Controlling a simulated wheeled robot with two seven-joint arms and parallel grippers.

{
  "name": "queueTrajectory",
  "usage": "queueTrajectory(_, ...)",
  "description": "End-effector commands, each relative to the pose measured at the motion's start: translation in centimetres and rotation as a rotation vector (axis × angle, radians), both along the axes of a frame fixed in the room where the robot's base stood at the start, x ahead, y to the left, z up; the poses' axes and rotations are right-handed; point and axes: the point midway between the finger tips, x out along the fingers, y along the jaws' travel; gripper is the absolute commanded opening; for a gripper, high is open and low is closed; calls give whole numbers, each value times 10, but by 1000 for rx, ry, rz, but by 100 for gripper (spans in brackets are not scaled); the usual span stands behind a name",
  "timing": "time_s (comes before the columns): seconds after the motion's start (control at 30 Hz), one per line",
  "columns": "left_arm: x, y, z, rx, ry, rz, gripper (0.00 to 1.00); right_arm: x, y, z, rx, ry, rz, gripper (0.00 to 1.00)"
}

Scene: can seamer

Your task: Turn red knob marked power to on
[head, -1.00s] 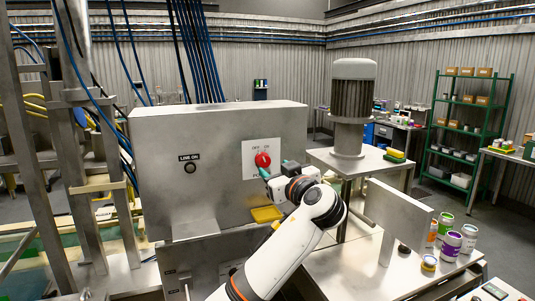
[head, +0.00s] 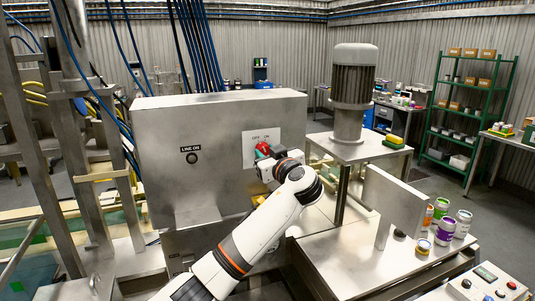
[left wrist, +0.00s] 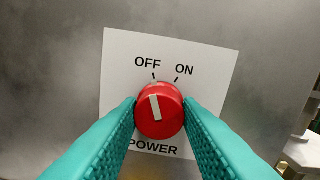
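The red knob (left wrist: 159,112) sits on a white plate (left wrist: 214,66) marked OFF, ON and POWER. Its white pointer line leans slightly up-left, toward the OFF tick. In the left wrist view my left gripper's teal fingers (left wrist: 160,104) lie on either side of the knob and appear to touch its edges. In the head view the knob (head: 263,148) shows beside my left gripper (head: 264,158), which partly covers the lower plate. My right gripper is not in view.
The plate is on a grey metal cabinet (head: 160,130) with a LINE ON lamp (head: 192,158). To the right stand a motor (head: 353,90), an upright metal panel (head: 395,200) and several paint cans (head: 444,230). A control box (head: 490,285) is at lower right.

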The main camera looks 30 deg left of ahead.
Motion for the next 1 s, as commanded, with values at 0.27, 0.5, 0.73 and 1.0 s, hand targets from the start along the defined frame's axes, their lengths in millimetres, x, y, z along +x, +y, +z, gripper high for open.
queueTrajectory(0.27,0,0,-1,14,17,0,8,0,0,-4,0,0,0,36)
queueTrajectory(0.5,0,-1,-4,88,105,1,8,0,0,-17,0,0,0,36)
queueTrajectory(0.73,0,-1,-4,211,249,-1,8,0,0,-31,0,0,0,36)
queueTrajectory(1.0,0,-1,-2,356,419,-1,8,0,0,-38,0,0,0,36)
